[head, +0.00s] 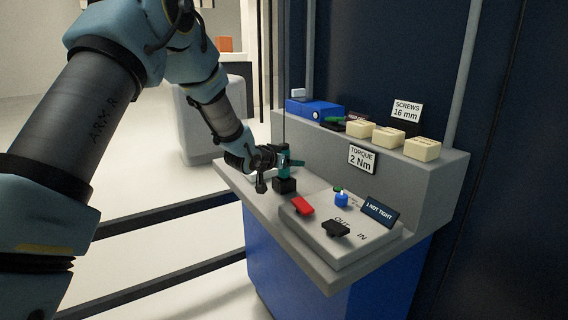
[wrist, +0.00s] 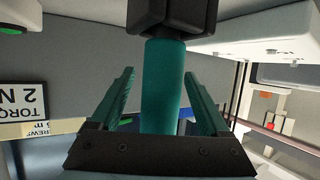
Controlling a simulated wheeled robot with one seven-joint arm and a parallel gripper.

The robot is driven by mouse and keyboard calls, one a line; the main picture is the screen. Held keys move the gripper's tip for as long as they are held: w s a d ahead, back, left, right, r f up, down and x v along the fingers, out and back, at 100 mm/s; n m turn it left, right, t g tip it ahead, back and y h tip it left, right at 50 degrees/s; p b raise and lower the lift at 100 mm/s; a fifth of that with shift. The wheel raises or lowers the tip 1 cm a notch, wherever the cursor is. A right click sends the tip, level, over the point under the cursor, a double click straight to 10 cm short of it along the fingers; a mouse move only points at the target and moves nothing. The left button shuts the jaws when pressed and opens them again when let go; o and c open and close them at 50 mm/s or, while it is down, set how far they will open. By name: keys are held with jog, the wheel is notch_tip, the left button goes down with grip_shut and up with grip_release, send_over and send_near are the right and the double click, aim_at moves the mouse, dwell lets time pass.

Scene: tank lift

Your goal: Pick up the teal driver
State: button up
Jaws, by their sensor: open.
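The teal driver (head: 284,152) stands upright in a black holder (head: 285,186) at the left end of the grey bench. In the wrist view the driver's teal handle (wrist: 166,85) lies between the two teal fingers of my gripper (wrist: 157,72), with a gap visible on each side. My gripper (head: 279,161) is open around the handle in the head view and partly hides it. The black holder (wrist: 172,15) shows at the top of the wrist view.
On the bench, a light panel (head: 316,246) carries a red block (head: 302,206), a black block (head: 336,228) and a blue knob-like piece (head: 341,199). The raised ledge holds a blue box (head: 314,108) and cream blocks (head: 422,148). A "TORQUE 2 Nm" sign (head: 362,159) is on its front.

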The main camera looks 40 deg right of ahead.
jog(key=shift+w+d+f, duration=0.1)
jog(key=shift+d, duration=0.05)
grip_shut()
dwell(0.6)
